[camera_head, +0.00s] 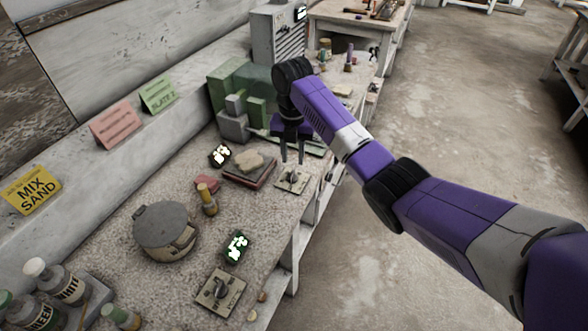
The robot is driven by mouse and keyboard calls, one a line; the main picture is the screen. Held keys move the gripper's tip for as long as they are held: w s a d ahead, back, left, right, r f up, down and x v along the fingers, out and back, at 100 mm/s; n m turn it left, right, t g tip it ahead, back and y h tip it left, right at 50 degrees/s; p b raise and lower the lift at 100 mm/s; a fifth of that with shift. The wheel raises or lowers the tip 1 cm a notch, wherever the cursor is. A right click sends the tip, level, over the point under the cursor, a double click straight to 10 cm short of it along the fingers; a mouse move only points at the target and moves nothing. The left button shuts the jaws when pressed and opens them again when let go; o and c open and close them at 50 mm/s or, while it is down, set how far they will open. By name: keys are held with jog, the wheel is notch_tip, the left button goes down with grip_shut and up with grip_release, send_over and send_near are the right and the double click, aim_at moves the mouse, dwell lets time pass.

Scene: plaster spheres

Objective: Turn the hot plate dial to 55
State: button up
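My gripper (293,160) points down with its two fingers apart, just above a dial (292,176) on a small pale square panel (286,186) near the bench's right edge. The fingers appear to straddle the dial, but I cannot tell if they touch it. A flat dark-red plate (238,179) with a tan lump on top lies left of that panel; it may be the hot plate. A small lit display (220,155) stands beside it, its digits too blurred to read. A second dial panel (221,292) lies nearer, with its own green-lit display (236,247).
A round grey-lidded vessel (163,228) and a brown bottle (208,200) stand on the speckled bench (120,265). Green and grey blocks (235,115) stand behind my gripper. Labelled bottles (70,287) are at the front left. Open floor (345,235) lies to the right.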

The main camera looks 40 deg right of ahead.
aim_at(293, 173)
jog(key=shift+f+p, duration=0.3)
jog(key=shift+f, duration=2.8)
grip_shut()
